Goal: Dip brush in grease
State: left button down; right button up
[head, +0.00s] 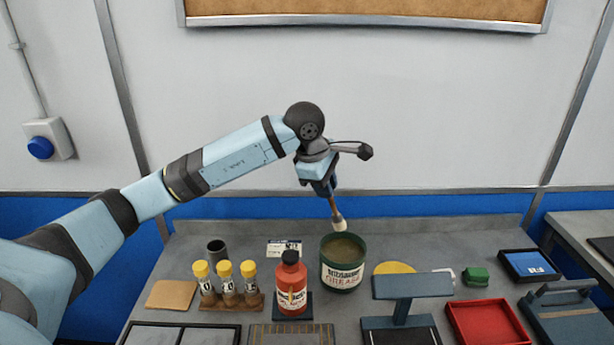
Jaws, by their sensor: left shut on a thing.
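My left gripper (322,187) is shut on the brush (335,208), which has a brown handle and a pale tip. The brush hangs slightly tilted with its tip down, over the back rim area of the grease tub. The grease tub (342,275) is dark green with a white and red label and stands open on the bench, with olive-brown grease (343,248) inside. The tip appears just above the grease; I cannot tell if it touches. My right gripper is not in view.
A red bottle (291,285) with a black cap stands left of the tub, beside a wooden rack (232,303) of yellow-capped vials. A dark blue stand (400,290) is to the right, with a red tray (488,322) beyond. A wall (420,120) is behind the bench (420,236).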

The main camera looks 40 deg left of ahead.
aim_at(330, 204)
pick_arm(q)
jog(key=f+b, duration=0.1)
jog(key=f, duration=0.1)
jog(key=d+f+b, duration=0.1)
jog(key=f, duration=0.1)
jog(key=shift+w+f, duration=0.1)
jog(key=shift+f, duration=0.25)
jog(key=shift+f+b, duration=0.45)
jog(key=shift+f, duration=0.25)
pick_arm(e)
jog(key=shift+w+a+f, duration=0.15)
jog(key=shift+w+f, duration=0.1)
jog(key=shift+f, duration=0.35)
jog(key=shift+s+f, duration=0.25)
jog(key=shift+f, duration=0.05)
pick_arm(q)
jog(key=shift+f+b, duration=0.4)
jog(key=shift+f, duration=0.1)
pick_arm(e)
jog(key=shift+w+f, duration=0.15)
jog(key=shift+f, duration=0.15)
pick_arm(q)
jog(key=shift+f, duration=0.25)
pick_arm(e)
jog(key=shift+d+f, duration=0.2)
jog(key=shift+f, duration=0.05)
